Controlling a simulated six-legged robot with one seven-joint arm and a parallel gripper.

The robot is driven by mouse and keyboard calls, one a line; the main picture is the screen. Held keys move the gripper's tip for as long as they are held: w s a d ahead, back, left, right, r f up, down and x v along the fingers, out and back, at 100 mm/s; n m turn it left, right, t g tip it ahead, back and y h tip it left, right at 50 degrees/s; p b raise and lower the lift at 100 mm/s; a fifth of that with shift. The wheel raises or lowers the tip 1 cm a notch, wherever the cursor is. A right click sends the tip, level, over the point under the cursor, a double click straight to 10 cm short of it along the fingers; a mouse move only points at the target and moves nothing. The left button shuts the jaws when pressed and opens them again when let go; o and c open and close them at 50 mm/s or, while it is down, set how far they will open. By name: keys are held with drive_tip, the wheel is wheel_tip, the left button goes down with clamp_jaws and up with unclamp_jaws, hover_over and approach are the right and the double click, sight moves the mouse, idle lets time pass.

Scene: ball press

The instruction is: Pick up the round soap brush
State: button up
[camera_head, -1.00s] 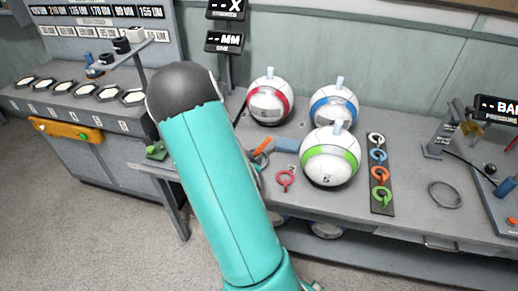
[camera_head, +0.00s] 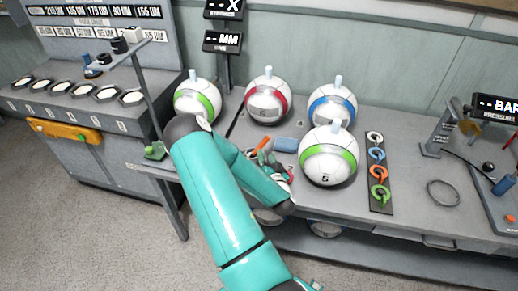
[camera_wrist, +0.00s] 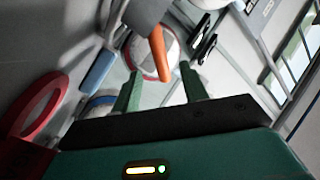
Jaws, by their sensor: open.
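An orange-handled tool (camera_head: 264,145) lies on the bench, left of a small blue block (camera_head: 285,144). It may be the round soap brush, but I cannot make out a round bristle head. In the wrist view, an orange handle (camera_wrist: 158,52) joined to a grey part shows beyond and between the fingertips. My gripper (camera_wrist: 161,72) is open, with its two green fingers apart and nothing held between them. In the head view, the gripper is largely hidden by my arm, close to the tool at the bench's front edge.
White balls with green (camera_head: 328,158), blue (camera_head: 332,106) and red (camera_head: 267,100) bands stand behind and right; another green-banded ball (camera_head: 197,98) is left. A red ring piece (camera_wrist: 35,105) is near the gripper. A ring strip (camera_head: 380,190) lies right.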

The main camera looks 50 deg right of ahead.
sight(262, 145)
drive_tip(key=x, duration=0.7)
drive_tip(key=shift+w+d, duration=0.1)
drive_tip(key=shift+w, duration=0.05)
clamp_jaws()
